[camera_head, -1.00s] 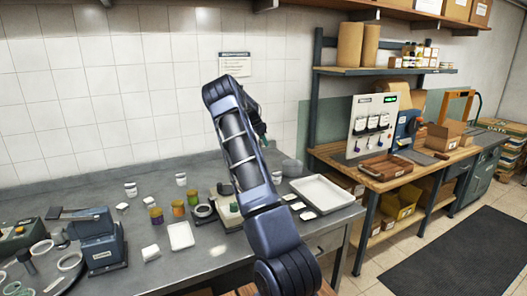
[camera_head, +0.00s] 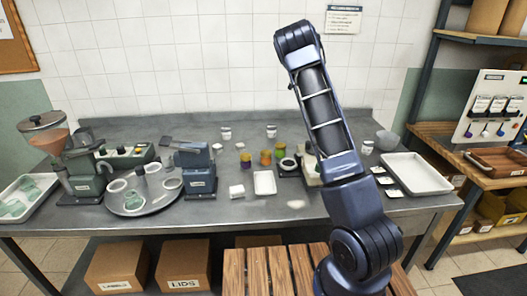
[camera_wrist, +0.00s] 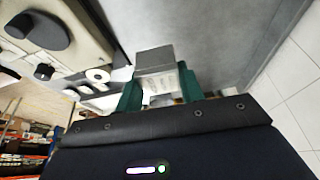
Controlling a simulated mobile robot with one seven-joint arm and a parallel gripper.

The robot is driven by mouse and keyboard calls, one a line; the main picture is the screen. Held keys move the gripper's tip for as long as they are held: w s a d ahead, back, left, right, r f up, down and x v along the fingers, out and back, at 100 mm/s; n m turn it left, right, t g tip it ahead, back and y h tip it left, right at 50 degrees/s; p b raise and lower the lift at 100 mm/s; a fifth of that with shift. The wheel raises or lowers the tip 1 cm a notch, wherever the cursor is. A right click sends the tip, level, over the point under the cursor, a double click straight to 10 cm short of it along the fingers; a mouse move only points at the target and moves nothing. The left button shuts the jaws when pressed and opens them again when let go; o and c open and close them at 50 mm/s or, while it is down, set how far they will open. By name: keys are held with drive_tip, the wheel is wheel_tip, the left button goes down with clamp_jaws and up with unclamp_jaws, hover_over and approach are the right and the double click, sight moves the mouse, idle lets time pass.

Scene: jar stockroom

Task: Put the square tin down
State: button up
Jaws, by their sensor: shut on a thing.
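The square tin (camera_wrist: 155,62) is a grey box with a paler, label-like side, seen in the wrist view. My gripper (camera_wrist: 160,90) is shut on it, with one green finger at each side. The tin appears above the grey counter, which also shows in the head view (camera_head: 215,225). Whether the tin touches any surface cannot be told. In the head view, my raised arm stands over the right part of the counter, and the gripper and tin are hidden behind it.
A white tray (camera_head: 418,190) lies on the counter's right end. A small white dish (camera_head: 264,183) and several coloured jars (camera_head: 265,158) stand left of my arm. A round tray (camera_head: 145,207) and a blue machine (camera_head: 196,172) stand further left. The front counter strip is mostly clear.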

drive_tip(key=s+a, duration=0.3)
drive_tip(key=a, duration=1)
drive_tip(key=s+a, duration=0.3)
drive_tip(key=a, duration=1)
drive_tip(key=f, duration=2)
drive_tip(key=shift+s, duration=0.2)
drive_tip(key=o, duration=1)
